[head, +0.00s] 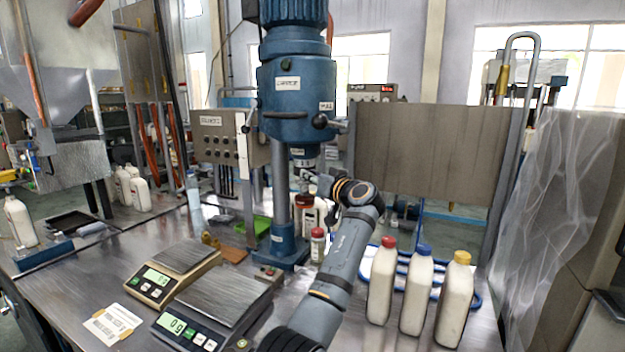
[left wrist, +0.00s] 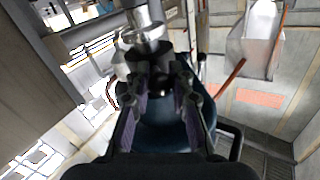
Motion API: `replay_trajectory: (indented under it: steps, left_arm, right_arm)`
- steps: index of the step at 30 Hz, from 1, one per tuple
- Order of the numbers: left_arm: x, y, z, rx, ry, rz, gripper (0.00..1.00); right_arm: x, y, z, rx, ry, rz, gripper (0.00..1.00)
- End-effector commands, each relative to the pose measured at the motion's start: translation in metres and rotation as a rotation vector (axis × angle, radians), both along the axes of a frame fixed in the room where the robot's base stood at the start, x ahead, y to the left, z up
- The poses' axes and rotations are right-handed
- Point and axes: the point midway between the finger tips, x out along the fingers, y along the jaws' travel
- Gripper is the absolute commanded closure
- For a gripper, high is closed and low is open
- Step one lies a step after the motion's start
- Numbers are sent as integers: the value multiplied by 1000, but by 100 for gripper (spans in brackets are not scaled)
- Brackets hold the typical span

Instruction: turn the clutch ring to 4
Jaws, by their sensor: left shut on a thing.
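The blue capping machine (head: 291,92) stands at the centre of the head view. Its spindle head points down, and the clutch ring (head: 305,163) is a small grey band low on it. My left gripper (head: 312,178) reaches up to the ring from the right and is shut on it. In the left wrist view my left gripper (left wrist: 160,84) has its fingers on either side of the dark ring, below a shiny metal cylinder (left wrist: 146,34). The numbers on the ring are too small or hidden to read. My right gripper is not in view.
Three white bottles with red (head: 381,282), blue (head: 417,290) and yellow caps (head: 455,300) stand at the right. Two scales (head: 218,300) sit at the front left. A small red-capped bottle (head: 317,246) stands beside my arm. A control box (head: 220,137) is left of the machine.

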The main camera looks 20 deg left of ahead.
Motion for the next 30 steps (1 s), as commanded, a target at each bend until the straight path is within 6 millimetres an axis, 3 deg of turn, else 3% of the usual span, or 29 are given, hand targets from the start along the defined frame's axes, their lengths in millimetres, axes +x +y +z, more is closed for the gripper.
replay_trajectory:
  steps: [8, 9, 14, 23, 30]
  left_arm:
    - [0, 0, 0, -1, 1, 0, 100]
    - [0, 0, 0, -1, 1, 0, 78]
    - [0, 0, 0, -1, 1, -1, 56]
    - [0, -1, 0, 0, 0, -2, 55]
    - [-21, -35, -2, -4, 0, -6, 55]
  right_arm:
    - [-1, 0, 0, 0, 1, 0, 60]
    - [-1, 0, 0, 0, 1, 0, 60]
    - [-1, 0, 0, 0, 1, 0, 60]
    - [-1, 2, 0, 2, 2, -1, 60]
    - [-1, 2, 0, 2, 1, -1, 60]
